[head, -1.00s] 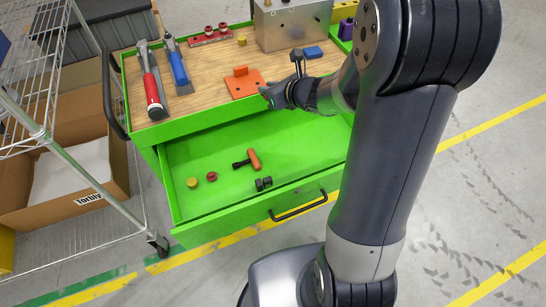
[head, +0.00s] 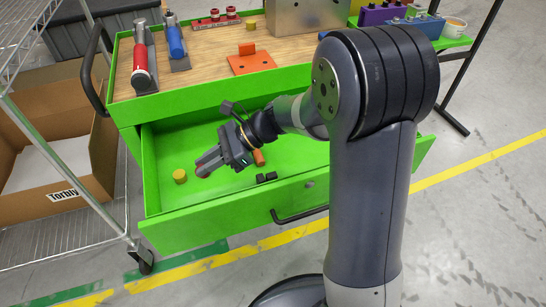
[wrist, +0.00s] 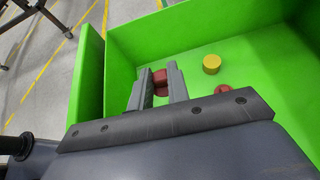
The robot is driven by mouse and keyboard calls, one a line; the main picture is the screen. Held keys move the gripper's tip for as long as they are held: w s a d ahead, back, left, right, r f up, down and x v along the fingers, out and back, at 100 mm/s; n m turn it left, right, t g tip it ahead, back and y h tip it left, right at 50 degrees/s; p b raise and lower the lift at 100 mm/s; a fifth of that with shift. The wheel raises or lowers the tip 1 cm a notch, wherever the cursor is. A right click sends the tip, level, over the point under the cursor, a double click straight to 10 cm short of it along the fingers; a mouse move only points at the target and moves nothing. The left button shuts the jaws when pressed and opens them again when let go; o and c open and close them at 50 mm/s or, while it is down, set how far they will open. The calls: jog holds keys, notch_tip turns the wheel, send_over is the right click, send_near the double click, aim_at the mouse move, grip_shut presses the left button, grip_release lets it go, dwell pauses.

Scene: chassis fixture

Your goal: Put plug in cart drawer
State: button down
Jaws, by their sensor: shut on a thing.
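My gripper (head: 207,160) is over the open green cart drawer (head: 235,212), pointing down to the left. In the wrist view my gripper (wrist: 158,84) is shut on a red plug (wrist: 160,82), held between the fingertips. The drawer wall (wrist: 190,32) rises beyond it. I cannot tell whether the plug touches the drawer floor. A yellow plug (head: 180,176) stands in the drawer by the fingertips and also shows in the wrist view (wrist: 211,64). Another red piece (wrist: 222,90) lies in the drawer, partly hidden by my gripper.
An orange-handled tool (head: 258,157) and a dark bolt-like part (head: 267,177) lie in the drawer. The wooden cart top (head: 200,75) holds red and blue tools, an orange plate (head: 251,62), a red rack (head: 214,22) and a metal box (head: 305,16). A wire shelf stands left.

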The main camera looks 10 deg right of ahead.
jog(key=shift+s+a+f, duration=0.1)
jog(key=shift+s+f, duration=0.15)
jog(key=shift+f, duration=0.1)
notch_tip(320, 180, down, 10)
jog(key=b, duration=0.4)
jog(key=c, duration=1.3)
grip_release()
jog(key=shift+f, duration=0.1)
jog(key=shift+c, duration=0.2)
jog(key=shift+w+r, duration=0.1)
jog(key=shift+r, duration=0.2)
jog(key=p+v, duration=0.4)
jog(key=v, duration=0.8)
jog(key=shift+w+f, duration=0.1)
jog(key=shift+f, duration=0.05)
